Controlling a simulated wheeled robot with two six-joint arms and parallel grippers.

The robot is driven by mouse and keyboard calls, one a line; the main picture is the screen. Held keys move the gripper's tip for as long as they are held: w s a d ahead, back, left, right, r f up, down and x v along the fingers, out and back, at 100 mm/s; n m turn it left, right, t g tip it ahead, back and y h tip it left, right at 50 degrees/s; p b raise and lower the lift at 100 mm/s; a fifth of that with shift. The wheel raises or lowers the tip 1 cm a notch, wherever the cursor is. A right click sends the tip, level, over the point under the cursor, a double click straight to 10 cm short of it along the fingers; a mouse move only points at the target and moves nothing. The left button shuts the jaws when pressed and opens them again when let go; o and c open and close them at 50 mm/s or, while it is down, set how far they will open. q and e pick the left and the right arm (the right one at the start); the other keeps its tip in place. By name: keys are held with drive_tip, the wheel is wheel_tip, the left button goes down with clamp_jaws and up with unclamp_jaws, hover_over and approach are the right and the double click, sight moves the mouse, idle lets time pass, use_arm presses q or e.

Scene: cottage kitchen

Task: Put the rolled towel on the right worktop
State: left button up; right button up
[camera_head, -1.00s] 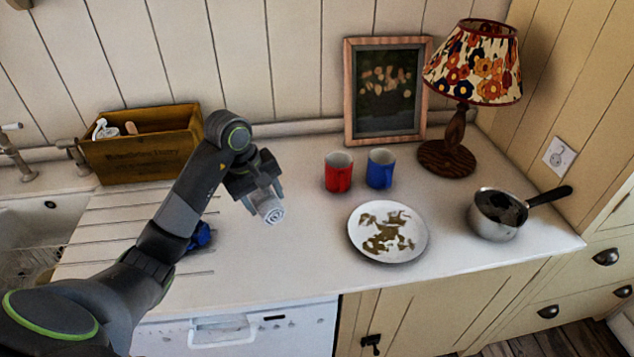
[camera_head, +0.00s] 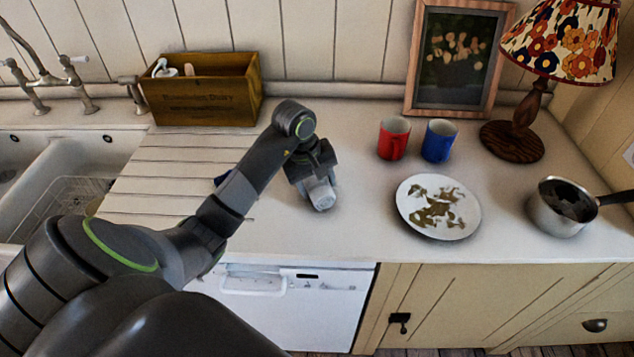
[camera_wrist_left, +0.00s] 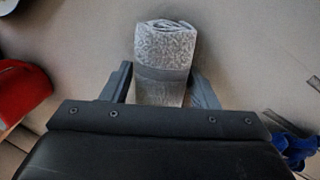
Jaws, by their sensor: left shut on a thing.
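The rolled towel (camera_head: 321,195) is white-grey and patterned, held in my left gripper (camera_head: 316,184) over the white worktop (camera_head: 300,235). In the left wrist view the towel (camera_wrist_left: 165,58) sticks out past the fingers of my left gripper (camera_wrist_left: 165,88), which are shut on its sides. I cannot tell whether the towel touches the worktop. My right gripper is not in view.
A plate (camera_head: 438,208) with brown stains, a red mug (camera_head: 393,138), a blue mug (camera_head: 438,141) and a saucepan (camera_head: 562,207) stand to the right. A lamp (camera_head: 515,135) and framed picture (camera_head: 455,60) are behind. A wooden box (camera_head: 205,100) and sink (camera_head: 60,165) are left.

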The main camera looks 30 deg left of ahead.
use_arm(q)
drive_tip(key=shift+f, duration=0.1)
drive_tip(key=shift+f+b, duration=0.2)
drive_tip(key=shift+b, duration=0.15)
drive_tip(key=o, duration=1.1)
drive_tip(key=shift+r, duration=0.1)
